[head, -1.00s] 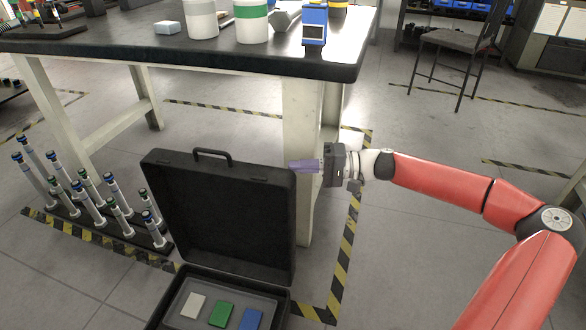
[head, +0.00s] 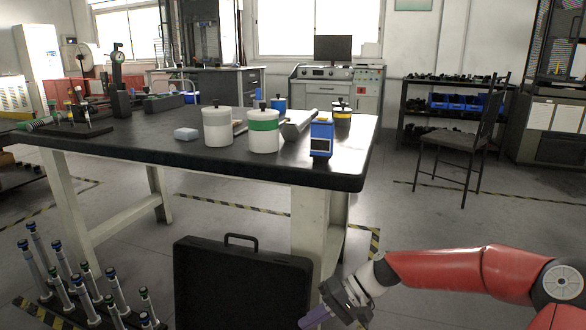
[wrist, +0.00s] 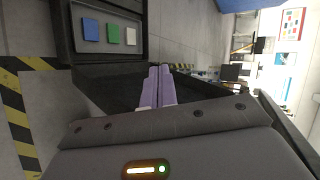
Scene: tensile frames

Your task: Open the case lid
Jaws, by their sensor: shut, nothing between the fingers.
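The black case stands on the floor in front of the table. Its lid (head: 235,290) is raised upright, with a handle (head: 241,240) on its top edge. The case base (wrist: 143,45) shows in the wrist view, open, with blue, green and white blocks inside it. My gripper (head: 314,318) is just right of the lid in the head view, with its purple fingers pointing down and left. In the wrist view the fingers (wrist: 157,88) lie together with nothing between them. I cannot tell whether they touch the lid. The case base is below the head view.
A black-topped table (head: 105,143) stands behind the case, with white jars (head: 217,128) and a blue box (head: 321,137) on it. Its pale leg (head: 310,222) is close behind the lid. A rack of tubes (head: 75,285) stands left. Open floor lies right.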

